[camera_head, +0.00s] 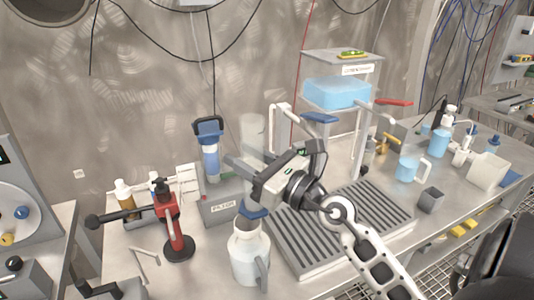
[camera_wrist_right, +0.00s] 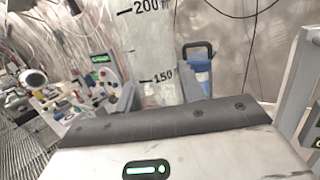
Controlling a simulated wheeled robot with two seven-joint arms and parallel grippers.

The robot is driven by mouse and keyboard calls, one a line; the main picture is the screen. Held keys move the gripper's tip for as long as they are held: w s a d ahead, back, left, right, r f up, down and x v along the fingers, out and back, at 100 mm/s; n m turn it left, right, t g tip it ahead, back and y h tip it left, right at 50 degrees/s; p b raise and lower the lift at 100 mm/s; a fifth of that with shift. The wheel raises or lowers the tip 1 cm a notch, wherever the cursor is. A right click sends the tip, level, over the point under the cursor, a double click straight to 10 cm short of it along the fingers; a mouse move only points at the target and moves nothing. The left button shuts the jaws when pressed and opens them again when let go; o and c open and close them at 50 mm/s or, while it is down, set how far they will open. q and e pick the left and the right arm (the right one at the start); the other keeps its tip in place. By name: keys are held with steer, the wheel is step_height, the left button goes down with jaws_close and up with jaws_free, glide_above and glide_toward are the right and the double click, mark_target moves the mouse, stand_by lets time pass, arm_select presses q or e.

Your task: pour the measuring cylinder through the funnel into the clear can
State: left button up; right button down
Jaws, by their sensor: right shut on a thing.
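My right gripper (camera_head: 250,168) is shut on the clear measuring cylinder (camera_head: 253,132), which stands about upright between the fingers. In the right wrist view the cylinder (camera_wrist_right: 153,45) shows 200 and 150 marks; I cannot tell its liquid level. A blue piece (camera_head: 254,211), apparently the cylinder's foot, shows below the gripper. The pale translucent can (camera_head: 247,258) with a side handle stands just below it on the bench. The funnel cannot be made out clearly; the can's top is partly hidden by the blue piece. My left gripper is not in view.
A slatted drain tray (camera_head: 340,228) lies right of the can. A shelf with a blue tank (camera_head: 337,93) rises at the back. A blue-filled jug (camera_head: 407,168) stands farther right.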

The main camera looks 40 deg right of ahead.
mark_target(246, 144)
steer(key=shift+r, duration=1.55)
